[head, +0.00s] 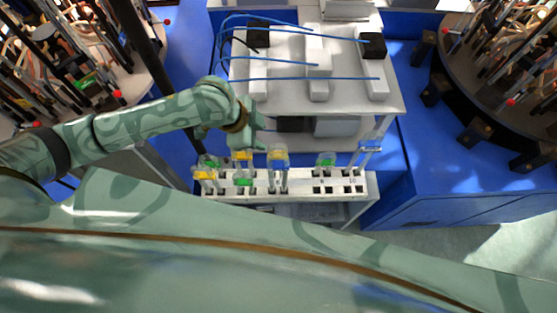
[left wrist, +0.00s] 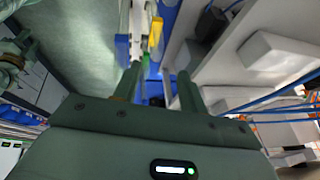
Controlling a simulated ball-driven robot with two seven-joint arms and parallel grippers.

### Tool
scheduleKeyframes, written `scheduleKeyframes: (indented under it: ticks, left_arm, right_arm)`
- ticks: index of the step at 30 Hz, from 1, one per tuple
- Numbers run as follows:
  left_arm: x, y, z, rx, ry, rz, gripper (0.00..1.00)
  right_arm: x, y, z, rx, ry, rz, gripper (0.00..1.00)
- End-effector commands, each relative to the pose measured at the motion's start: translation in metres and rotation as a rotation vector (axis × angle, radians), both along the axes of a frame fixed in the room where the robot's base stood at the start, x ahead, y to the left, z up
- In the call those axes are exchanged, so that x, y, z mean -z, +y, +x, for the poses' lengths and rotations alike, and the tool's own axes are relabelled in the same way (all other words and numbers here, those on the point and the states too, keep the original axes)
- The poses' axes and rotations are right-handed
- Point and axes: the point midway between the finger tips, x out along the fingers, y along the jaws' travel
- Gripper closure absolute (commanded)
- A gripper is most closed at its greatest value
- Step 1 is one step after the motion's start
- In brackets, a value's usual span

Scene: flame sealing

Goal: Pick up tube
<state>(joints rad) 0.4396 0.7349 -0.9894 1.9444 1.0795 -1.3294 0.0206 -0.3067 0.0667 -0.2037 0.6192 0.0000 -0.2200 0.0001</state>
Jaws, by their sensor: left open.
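The tubes with yellow and green parts stand in a white rack (head: 302,196) in the head view. One tube with a yellow part (head: 278,154) stands near the rack's middle, and a green one (head: 326,160) stands further right. My left gripper (head: 259,142) is over the rack's left half, close to the yellow tubes. In the left wrist view the two fingers of my left gripper (left wrist: 158,82) are apart. I cannot tell whether a finger touches a tube. My right gripper is not seen.
A white bench unit (head: 290,95) with blue hoses stands just behind the rack. Round carousels with tubing stand at the upper left and upper right (head: 508,75). The blue surface (head: 425,180) right of the rack is clear.

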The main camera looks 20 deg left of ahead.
Motion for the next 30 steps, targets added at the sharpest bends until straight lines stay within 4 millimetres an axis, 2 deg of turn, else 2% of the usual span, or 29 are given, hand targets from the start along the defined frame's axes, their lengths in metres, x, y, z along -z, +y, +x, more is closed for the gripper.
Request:
scheduleKeyframes:
  ticks: [3,8,16,25,27,30]
  left_arm:
    - [0.017,-0.006,0.005,-0.001,0.001,-0.002,0.58]
    - [0.027,-0.010,0.008,-0.001,0.000,0.000,0.58]
    - [0.065,-0.024,0.016,-0.001,-0.001,-0.001,0.58]
    - [0.070,-0.026,0.018,0.000,-0.002,0.001,0.58]
    - [0.070,-0.026,0.018,0.000,-0.002,0.001,0.78]
    - [0.070,-0.026,0.018,0.000,-0.002,0.001,1.00]
  right_arm:
    - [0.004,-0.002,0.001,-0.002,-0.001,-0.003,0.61]
    - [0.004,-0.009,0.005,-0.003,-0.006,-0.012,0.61]
    - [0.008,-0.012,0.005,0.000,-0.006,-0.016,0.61]
    - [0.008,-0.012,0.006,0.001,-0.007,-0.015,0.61]
    - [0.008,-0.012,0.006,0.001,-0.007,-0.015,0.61]
    - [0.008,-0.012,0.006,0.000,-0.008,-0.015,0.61]
